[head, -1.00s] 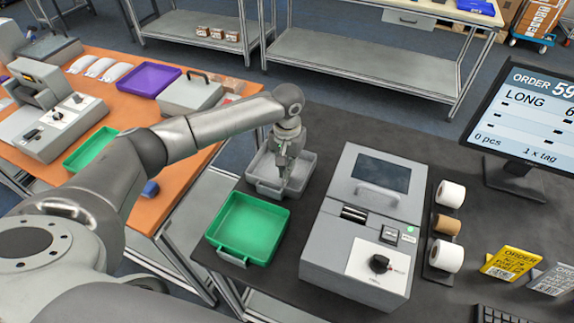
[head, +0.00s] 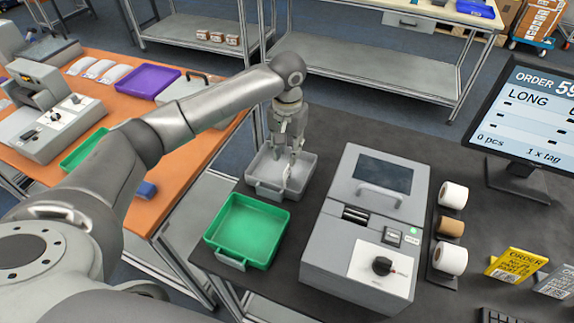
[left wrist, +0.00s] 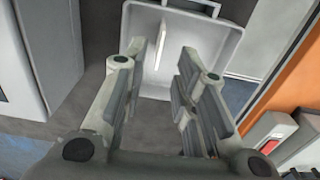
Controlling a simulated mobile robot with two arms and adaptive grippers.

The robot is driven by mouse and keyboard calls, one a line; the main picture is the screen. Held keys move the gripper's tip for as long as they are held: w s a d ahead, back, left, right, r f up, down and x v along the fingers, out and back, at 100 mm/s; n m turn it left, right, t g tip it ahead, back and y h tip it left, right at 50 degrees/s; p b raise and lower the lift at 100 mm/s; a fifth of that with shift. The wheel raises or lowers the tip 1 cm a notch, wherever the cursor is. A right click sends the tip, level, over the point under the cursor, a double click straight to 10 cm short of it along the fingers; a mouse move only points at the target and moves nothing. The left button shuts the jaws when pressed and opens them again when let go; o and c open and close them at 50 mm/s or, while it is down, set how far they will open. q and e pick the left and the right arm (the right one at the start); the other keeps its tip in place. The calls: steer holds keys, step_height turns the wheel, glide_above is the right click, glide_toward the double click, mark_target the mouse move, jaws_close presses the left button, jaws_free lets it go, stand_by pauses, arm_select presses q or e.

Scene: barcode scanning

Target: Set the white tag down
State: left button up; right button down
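The white tag (head: 287,178) shows as a thin pale strip inside the grey tray (head: 266,190). In the left wrist view the tag (left wrist: 155,50) is a narrow white strip over the grey tray's floor, beyond the fingertips and apart from them. I cannot tell whether it lies flat or stands on edge. My left gripper (head: 287,148) is above the grey tray, pointing down. In the left wrist view its fingers (left wrist: 165,62) are apart with nothing between them. My right gripper is not in view.
An empty green tray (head: 240,228) sits in front of the grey tray. A grey machine (head: 365,235) stands to their right, with paper rolls (head: 450,227) beside it. A monitor (head: 530,115) and order cards (head: 513,265) are farther right. An orange table (head: 195,165) is to the left.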

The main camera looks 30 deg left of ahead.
arm_select(q)
step_height(320, 180, up, 5)
steer(key=shift+r+b, duration=0.15)
steer(key=shift+b, duration=0.25)
